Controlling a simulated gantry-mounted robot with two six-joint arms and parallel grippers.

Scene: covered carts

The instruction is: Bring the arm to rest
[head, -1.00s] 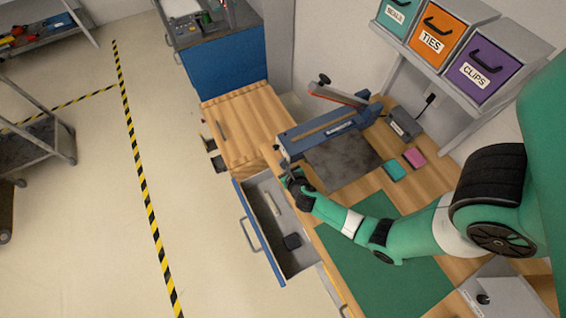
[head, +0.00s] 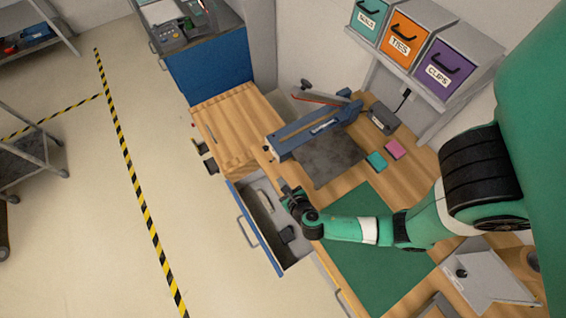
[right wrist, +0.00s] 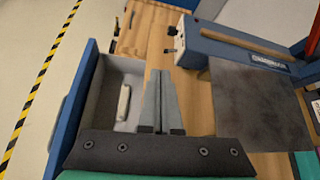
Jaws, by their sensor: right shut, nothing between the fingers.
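My right arm (head: 345,229) reaches in from the right over the wooden bench, with its green and white links extended. My right gripper (head: 287,190) hangs above the inner edge of the open drawer (head: 247,215). In the right wrist view its two fingers (right wrist: 158,85) are closed together with nothing between them. The drawer lies to their left there, with a pale item (right wrist: 124,102) inside. My left gripper is not in view.
A blue sealing device (head: 315,130) with a grey plate (head: 325,160) stands on the bench beyond the gripper. A green mat (head: 385,270) lies under the arm. Bins labelled TIES (head: 405,42) and CLIPS (head: 444,73) sit on a shelf. The floor at left is clear around striped tape (head: 130,180).

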